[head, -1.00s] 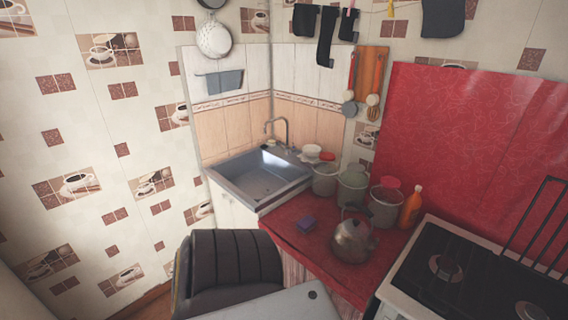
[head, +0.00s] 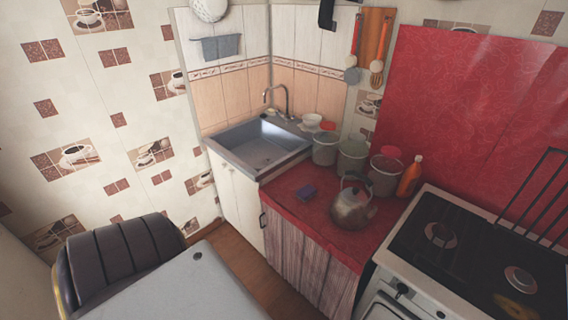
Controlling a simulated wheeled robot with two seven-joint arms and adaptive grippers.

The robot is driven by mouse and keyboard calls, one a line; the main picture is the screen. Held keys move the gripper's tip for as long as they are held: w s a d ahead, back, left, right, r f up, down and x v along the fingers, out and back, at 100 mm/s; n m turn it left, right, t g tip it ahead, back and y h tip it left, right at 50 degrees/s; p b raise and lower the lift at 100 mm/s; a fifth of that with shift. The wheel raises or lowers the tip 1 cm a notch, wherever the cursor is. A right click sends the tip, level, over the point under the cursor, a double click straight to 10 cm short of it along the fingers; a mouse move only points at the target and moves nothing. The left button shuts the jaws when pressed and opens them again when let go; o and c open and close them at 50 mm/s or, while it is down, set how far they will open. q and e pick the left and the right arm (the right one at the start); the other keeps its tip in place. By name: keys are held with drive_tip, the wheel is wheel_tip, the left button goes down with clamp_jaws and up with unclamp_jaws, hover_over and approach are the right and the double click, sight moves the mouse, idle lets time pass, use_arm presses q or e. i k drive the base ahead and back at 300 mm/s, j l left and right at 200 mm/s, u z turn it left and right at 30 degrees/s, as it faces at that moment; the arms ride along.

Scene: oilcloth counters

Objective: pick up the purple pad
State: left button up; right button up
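Neither of my grippers shows in the head view.
The sink (head: 258,146) is left of the counter, the stove (head: 460,250) right. A dark chair (head: 118,258) and a grey table (head: 172,288) stand in front; brown floor (head: 250,268) shows between.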

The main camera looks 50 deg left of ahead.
sight(306, 193)
drive_tip(key=u, duration=1.25)
drive_tip(key=z, duration=1.4)
drive_tip(key=u, duration=1.4)
